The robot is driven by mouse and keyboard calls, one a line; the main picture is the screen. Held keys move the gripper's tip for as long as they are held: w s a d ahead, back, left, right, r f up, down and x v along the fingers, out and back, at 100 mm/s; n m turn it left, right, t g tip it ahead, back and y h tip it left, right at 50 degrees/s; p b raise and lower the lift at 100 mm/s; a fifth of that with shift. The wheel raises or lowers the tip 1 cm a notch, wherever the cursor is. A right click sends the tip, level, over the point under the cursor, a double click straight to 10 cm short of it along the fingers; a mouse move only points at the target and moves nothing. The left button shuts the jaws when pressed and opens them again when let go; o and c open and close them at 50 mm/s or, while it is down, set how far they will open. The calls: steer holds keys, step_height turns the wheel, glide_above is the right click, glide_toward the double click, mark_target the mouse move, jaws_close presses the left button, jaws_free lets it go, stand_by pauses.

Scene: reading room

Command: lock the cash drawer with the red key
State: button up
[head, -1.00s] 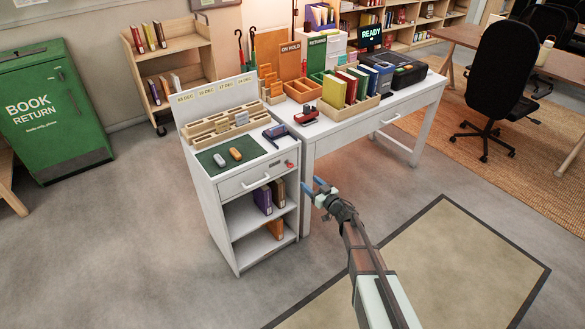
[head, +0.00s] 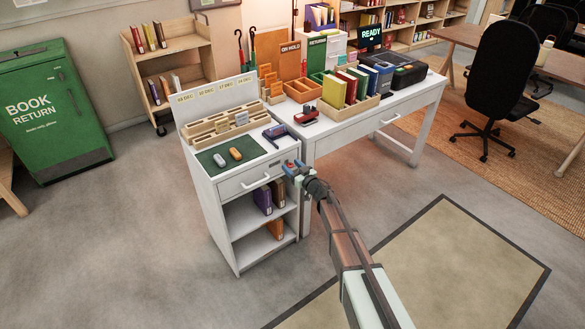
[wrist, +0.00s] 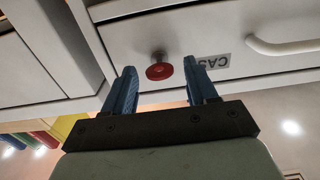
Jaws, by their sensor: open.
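The red key (wrist: 159,71) sits in the lock on the front of the cash drawer (wrist: 205,30), beside a label whose visible letters read "CAS". I see no contact between the fingers and the key. In the head view my gripper (head: 291,166) is at the right end of the white cabinet's drawer front (head: 245,183), largely hiding the key. The drawer appears closed.
The drawer's white handle (wrist: 285,46) is to the right of the key in the wrist view. The white desk (head: 380,120) stands close to the cabinet's right side. Open shelves with books (head: 263,200) lie below the drawer. The floor in front is clear.

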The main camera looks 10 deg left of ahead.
steer(key=shift+c, duration=0.3)
steer(key=c, duration=1)
steer(key=n, duration=0.4)
steer(key=shift+a+n, duration=0.1)
steer(key=shift+n, duration=0.2)
steer(key=n, duration=0.4)
steer(key=shift+n, duration=0.3)
steer(key=n, duration=0.4)
steer(key=shift+s+f+n, duration=0.1)
steer(key=shift+n, duration=2.3)
